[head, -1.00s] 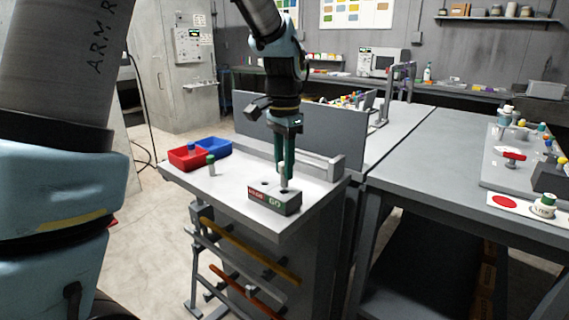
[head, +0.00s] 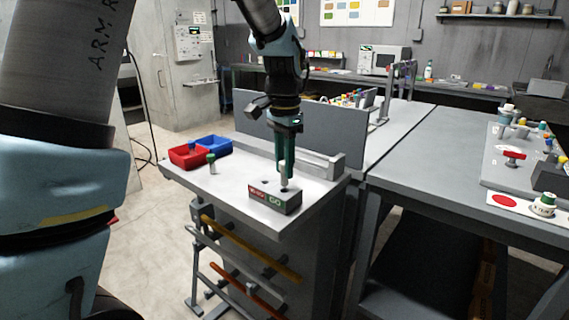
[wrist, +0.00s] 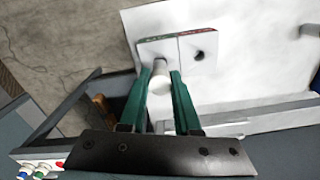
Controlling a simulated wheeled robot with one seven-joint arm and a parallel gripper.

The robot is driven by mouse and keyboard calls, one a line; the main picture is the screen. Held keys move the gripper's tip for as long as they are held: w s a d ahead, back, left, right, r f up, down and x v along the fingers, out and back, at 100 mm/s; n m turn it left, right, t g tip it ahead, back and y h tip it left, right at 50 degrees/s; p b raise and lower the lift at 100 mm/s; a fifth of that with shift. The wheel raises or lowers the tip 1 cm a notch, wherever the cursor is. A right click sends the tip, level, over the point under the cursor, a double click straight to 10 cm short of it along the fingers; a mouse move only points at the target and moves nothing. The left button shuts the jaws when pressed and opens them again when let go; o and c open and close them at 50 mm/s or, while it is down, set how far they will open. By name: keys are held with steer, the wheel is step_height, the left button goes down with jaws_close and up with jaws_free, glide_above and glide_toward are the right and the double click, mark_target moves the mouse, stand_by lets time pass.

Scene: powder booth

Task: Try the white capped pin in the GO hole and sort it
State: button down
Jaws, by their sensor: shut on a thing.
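My gripper (head: 285,172) points down over the gauge block and is shut on the white capped pin (head: 284,171). The pin is roughly upright. In the wrist view the pin's white end (wrist: 161,76) shows between the green fingers. The gauge block (head: 262,202) sits on the pale bench top, with a red label on its left and a green GO label on its right. The pin's lower end is at the GO hole (head: 284,189); I cannot tell whether its tip is inside. The other hole (wrist: 198,54) is empty.
A red bin (head: 186,157) and a blue bin (head: 214,146) stand at the bench's back left. A green-capped pin (head: 211,163) stands upright near them. A grey panel (head: 330,134) and a raised rail (head: 325,166) lie behind the block. The bench left of the block is clear.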

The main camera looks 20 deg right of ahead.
mark_target(284, 185)
steer(key=shift+f+b, duration=0.8)
steer(key=shift+f, duration=1.15)
stand_by(2.0)
steer(key=shift+r, duration=0.2)
stand_by(0.9)
steer(key=shift+r+p, duration=3.25)
steer(key=shift+r, duration=0.35)
